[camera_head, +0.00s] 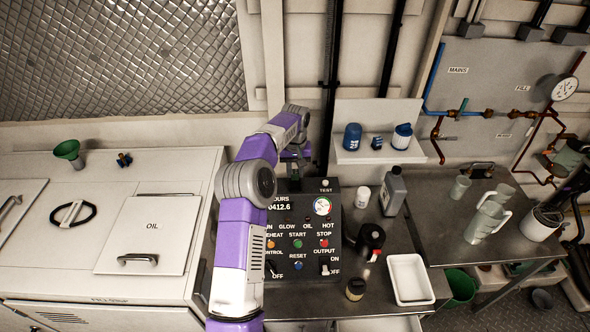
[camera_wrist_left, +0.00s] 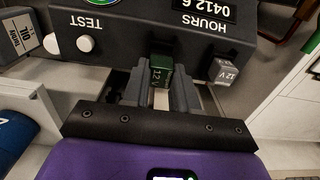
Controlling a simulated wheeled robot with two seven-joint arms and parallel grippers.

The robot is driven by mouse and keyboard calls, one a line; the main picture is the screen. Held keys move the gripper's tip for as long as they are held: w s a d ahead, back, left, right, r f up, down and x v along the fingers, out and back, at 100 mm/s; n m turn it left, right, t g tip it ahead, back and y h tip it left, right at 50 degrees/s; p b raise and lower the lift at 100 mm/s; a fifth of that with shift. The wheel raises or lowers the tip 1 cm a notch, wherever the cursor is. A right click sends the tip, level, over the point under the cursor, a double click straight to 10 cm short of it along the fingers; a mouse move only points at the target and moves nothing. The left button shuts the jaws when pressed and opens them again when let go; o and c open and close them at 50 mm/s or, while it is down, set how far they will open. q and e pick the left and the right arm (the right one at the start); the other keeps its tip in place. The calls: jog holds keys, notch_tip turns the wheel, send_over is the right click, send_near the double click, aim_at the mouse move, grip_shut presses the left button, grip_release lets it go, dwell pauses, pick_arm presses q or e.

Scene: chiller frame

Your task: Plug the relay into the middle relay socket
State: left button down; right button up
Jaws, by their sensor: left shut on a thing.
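My left gripper (camera_head: 294,153) reaches over the back edge of the dark control box (camera_head: 285,258). In the left wrist view its fingers (camera_wrist_left: 160,90) are shut on a green relay (camera_wrist_left: 160,72) marked 12. The relay is right at the edge of the box (camera_wrist_left: 140,30), which looks upside down there. The middle socket is hidden, and I cannot tell whether the relay is in it. A grey relay marked 12 V (camera_wrist_left: 224,72) sits at the box edge, to the right of the green one.
A white TEST button (camera_wrist_left: 86,43) is left of the green relay. A grey bottle (camera_head: 393,190) and white cup (camera_head: 362,196) stand right of the box. A wall shelf (camera_head: 376,155) holds blue containers. A white tray (camera_head: 410,280) lies at the front.

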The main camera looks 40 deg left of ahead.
aim_at(295, 172)
pick_arm(q)
jog(key=shift+f+b, duration=0.75)
jog(key=shift+f, duration=0.55)
jog(key=c, duration=0.8)
grip_release()
jog(key=shift+r, duration=0.1)
notch_tip(295, 172, up, 8)
jog(key=shift+f, duration=0.25)
